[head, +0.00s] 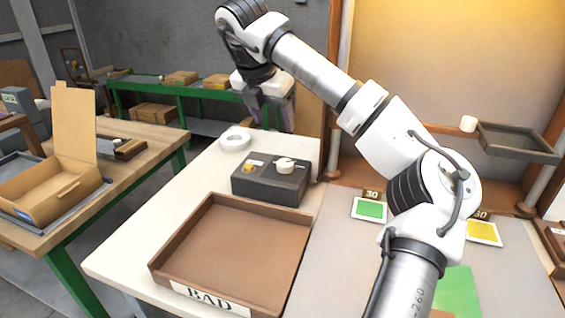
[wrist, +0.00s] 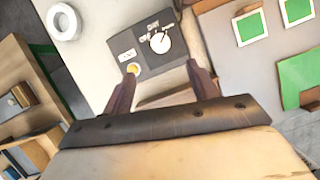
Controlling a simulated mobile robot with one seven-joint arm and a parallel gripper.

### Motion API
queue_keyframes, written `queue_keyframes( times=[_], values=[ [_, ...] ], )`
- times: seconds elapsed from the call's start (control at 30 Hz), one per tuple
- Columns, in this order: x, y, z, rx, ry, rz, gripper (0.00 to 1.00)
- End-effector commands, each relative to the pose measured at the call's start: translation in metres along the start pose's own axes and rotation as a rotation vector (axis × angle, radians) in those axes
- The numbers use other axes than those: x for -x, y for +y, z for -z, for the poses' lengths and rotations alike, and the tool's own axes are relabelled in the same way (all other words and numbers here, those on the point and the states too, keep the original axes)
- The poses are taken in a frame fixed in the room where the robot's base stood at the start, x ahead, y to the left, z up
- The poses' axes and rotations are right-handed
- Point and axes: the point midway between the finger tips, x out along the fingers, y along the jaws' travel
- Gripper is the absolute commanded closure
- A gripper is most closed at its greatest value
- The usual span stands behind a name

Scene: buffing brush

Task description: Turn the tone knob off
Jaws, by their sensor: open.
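A dark grey control box (head: 270,186) stands on the white table behind the brown tray. On its top are a white round knob with a pointer (head: 285,166) and a small yellow button (head: 248,168). In the wrist view the knob (wrist: 160,43) sits near the box's upper part, beside small labels, and the yellow button (wrist: 132,68) is near its lower left corner. My gripper (head: 270,112) is open and empty, above and behind the box. In the wrist view its fingers (wrist: 160,78) point toward the box, apart from the knob.
The brown tray marked BAD (head: 232,252) lies in front of the box. A white ring (head: 235,139) lies behind it to the left. Green (head: 370,210) and yellow (head: 482,232) cards lie to the right. A cardboard box (head: 50,190) stands on the left bench.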

Motion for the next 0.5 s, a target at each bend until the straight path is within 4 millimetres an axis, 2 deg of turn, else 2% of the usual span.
queue_keyframes(
  times=[0.17,0.27,0.5],
  values=[
    [-0.012,-0.001,0.0,-0.002,0.003,0.002,0.41],
    [-0.027,0.0,0.001,0.0,0.006,0.001,0.41],
    [-0.077,0.0,0.001,0.0,0.006,0.001,0.41]
  ],
)
